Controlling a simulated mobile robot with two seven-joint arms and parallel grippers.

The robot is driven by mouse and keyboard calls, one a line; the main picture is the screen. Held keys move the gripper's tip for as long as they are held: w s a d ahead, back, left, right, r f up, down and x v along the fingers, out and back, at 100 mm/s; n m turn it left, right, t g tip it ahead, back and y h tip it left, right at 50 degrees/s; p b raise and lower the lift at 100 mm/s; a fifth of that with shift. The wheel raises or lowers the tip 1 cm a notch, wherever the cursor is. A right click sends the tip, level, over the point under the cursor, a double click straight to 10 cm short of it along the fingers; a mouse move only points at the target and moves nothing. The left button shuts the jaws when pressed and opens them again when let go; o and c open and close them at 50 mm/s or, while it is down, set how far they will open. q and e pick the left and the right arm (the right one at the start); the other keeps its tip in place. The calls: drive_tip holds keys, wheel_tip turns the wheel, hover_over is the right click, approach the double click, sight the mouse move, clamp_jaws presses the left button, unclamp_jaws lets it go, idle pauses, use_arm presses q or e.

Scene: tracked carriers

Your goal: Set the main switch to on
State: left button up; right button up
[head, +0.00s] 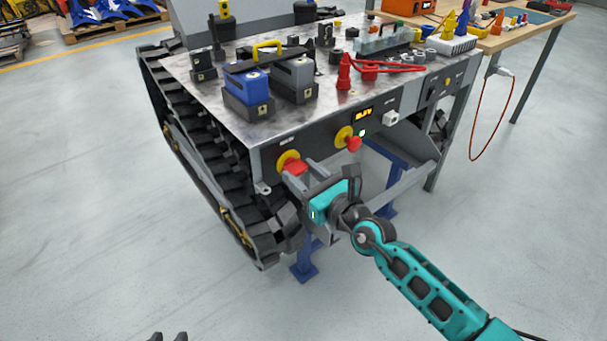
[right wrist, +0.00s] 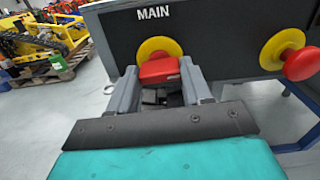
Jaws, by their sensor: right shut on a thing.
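The main switch (head: 296,166) is a red handle on a round yellow plate on the front panel of the tracked carrier (head: 270,152). In the right wrist view the main switch (right wrist: 158,71) sits under the label MAIN, its red handle lying roughly level. My right gripper (head: 297,173) is at the panel with its fingers on either side of the red handle, shut on it; it also shows in the right wrist view (right wrist: 161,84). The lower part of the handle is hidden by the gripper. My left gripper (head: 168,337) shows only as dark fingertips at the bottom edge of the head view.
A red mushroom button (head: 353,143) on a yellow plate sits right of the switch, near a lit display (head: 364,114) and a green lamp. Blue and grey battery blocks (head: 247,90) stand on the carrier's top. A workbench (head: 520,30) is behind right.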

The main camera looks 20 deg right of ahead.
drive_tip(key=shift+c, duration=0.5)
drive_tip(key=shift+m, duration=0.3)
drive_tip(key=o, duration=1.1)
drive_tip(key=shift+c, duration=0.2)
drive_tip(key=shift+s, duration=0.1)
drive_tip(key=v, duration=1.2)
drive_tip(key=shift+s, duration=0.35)
drive_tip(key=shift+d, duration=0.15)
